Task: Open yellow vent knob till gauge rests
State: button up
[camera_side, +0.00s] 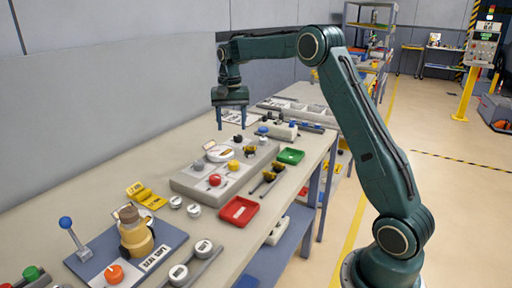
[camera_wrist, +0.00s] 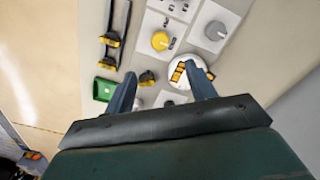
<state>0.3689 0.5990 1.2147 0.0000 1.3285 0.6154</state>
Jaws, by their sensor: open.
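The yellow vent knob (camera_side: 233,165) sits on the grey console (camera_side: 185,187), between a red knob (camera_side: 215,180) and a black knob (camera_side: 237,139). It also shows in the wrist view (camera_wrist: 160,40), on a white square plate above and between my fingers. A round white dial (camera_side: 220,153), which looks like the gauge, lies beside it; in the wrist view the dial (camera_wrist: 178,82) is partly behind a finger, and its needle cannot be read. My gripper (camera_side: 231,126) is open and empty, pointing down above the console's far part, apart from the knob.
A red tray (camera_side: 239,211) and a green tray (camera_side: 290,156) lie right of the console. Black-and-yellow tools (camera_side: 268,179) lie between them. The air above the console is clear.

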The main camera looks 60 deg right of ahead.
aim_at(233, 162)
notch_tip(233, 162, down, 14)
jog(key=shift+r, duration=0.15)
dwell(0.7)
jog(key=c, duration=1)
